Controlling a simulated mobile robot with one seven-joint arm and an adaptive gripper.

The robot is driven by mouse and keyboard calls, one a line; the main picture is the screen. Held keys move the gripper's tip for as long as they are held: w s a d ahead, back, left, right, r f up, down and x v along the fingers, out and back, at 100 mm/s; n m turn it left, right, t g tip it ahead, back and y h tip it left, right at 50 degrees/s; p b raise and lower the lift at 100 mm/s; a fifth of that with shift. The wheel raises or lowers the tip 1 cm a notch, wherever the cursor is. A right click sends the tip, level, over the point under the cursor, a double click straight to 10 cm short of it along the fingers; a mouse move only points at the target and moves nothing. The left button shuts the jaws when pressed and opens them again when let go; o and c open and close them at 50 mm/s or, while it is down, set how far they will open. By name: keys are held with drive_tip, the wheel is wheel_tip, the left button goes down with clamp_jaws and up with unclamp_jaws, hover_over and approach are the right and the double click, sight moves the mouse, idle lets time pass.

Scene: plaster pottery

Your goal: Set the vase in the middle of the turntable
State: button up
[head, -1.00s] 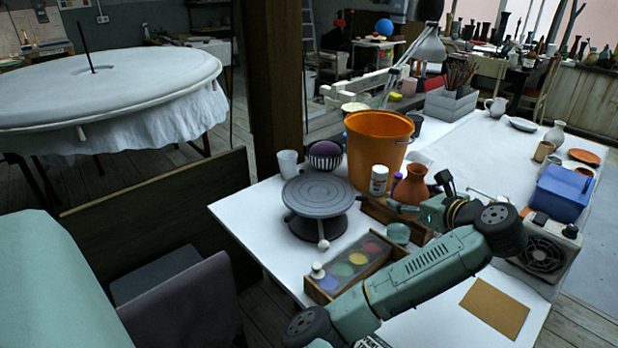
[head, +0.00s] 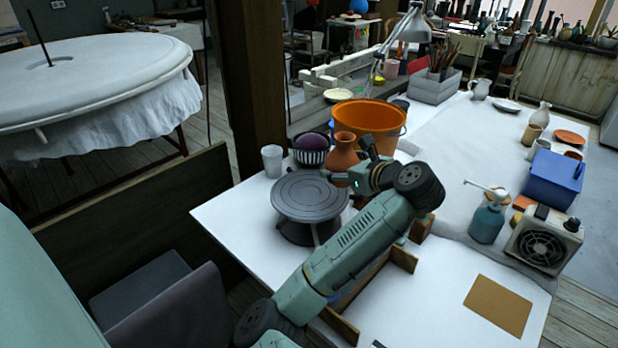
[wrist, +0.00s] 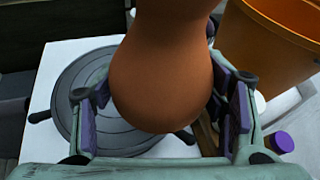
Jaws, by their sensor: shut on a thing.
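The terracotta vase (head: 343,155) is upright in my gripper (head: 352,178), at the right rear of the turntable in the head view. It appears raised off the table. The wrist view shows the rounded vase body (wrist: 165,80) between the purple-padded fingers of my gripper (wrist: 165,112), which is shut on it. The grey round turntable (head: 308,194) stands on the white table with its top bare. In the wrist view the turntable (wrist: 85,95) lies below and left of the vase, which hides part of its right side.
An orange bucket (head: 385,115) stands behind the vase. A striped pot with a purple ball (head: 311,150) and a pale cup (head: 272,160) stand behind the turntable. A wooden box (head: 400,258) is partly hidden by my arm. A spray bottle (head: 487,222) stands to the right.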

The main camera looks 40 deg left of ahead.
drive_tip(key=s+a, duration=0.1)
drive_tip(key=a, duration=0.1)
drive_tip(key=s+a+b, duration=0.1)
drive_tip(key=a, duration=0.1)
drive_tip(key=s+a+b, duration=0.1)
drive_tip(key=a, duration=0.1)
drive_tip(key=shift+a+f, duration=0.4)
drive_tip(key=shift+s+a+f+b, duration=0.1)
drive_tip(key=shift+a+f+b, duration=0.05)
drive_tip(key=shift+f+b, duration=0.8)
drive_tip(key=shift+a+f+b, duration=0.1)
drive_tip(key=shift+f+b, duration=0.55)
drive_tip(key=shift+f, duration=0.5)
drive_tip(key=o, duration=1.8)
drive_tip(key=shift+o, duration=0.2)
drive_tip(key=shift+r, duration=0.1)
drive_tip(key=shift+r+p, duration=0.35)
drive_tip(key=shift+r, duration=0.05)
drive_tip(key=p+v, duration=0.1)
drive_tip(key=v, duration=0.9)
drive_tip(key=shift+r, duration=0.15)
drive_tip(key=shift+p+v, duration=0.9)
drive_tip(key=shift+p, duration=0.2)
